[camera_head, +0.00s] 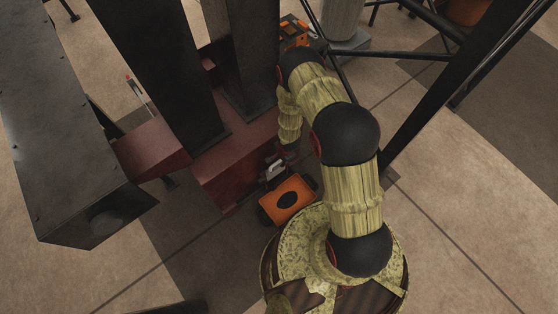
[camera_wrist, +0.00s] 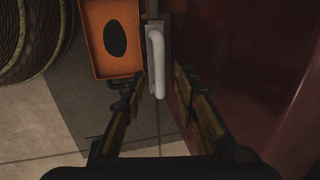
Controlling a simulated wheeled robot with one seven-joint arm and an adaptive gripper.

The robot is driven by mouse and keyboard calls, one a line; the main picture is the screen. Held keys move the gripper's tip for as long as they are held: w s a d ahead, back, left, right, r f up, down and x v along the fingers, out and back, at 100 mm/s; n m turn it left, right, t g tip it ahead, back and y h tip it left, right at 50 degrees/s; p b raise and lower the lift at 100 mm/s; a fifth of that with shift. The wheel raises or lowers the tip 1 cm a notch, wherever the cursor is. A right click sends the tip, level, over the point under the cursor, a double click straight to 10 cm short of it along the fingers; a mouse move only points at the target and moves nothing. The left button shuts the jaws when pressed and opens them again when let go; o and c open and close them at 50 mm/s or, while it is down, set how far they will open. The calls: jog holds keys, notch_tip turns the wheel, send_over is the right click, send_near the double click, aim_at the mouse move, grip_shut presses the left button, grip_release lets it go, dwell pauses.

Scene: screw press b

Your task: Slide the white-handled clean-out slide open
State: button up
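The clean-out slide's white handle (camera_wrist: 156,62) is a long rounded bar beside the dark red press body (camera_wrist: 215,40) in the wrist view. In the head view the handle (camera_head: 275,171) is small, at the foot of the red press base (camera_head: 230,172). My gripper (camera_wrist: 160,80) is open, with one finger on each side of the handle's near end. A gap shows between the fingers and the handle; I cannot tell whether either touches it. In the head view my gripper (camera_head: 277,158) is small and dark, just above the handle.
An orange tray (camera_wrist: 110,35) with a dark oval inside sits left of the handle; it also shows in the head view (camera_head: 285,199). A dark slanted post (camera_head: 440,80) stands right of my arm. Bare tiled floor lies at right.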

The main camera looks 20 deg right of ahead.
jog(key=v, duration=1)
jog(key=shift+r, duration=0.15)
jog(key=s+d+r+n+g+h, duration=0.1)
jog(key=s+d+r+n+g, duration=0.25)
jog(key=s+n, duration=0.5)
jog(key=s+a+r+n+t, duration=0.1)
jog(key=s+r+n+t, duration=0.1)
jog(key=r, duration=1.6)
jog(key=s+a+r+n+t, duration=0.2)
jog(key=s+r, duration=0.3)
jog(key=r, duration=1.3)
jog(key=s+a+r+n+t, duration=0.2)
jog(key=s+r+t, duration=0.1)
jog(key=r, duration=1.5)
jog(key=shift+s+r, duration=0.15)
jog(key=shift+s, duration=0.4)
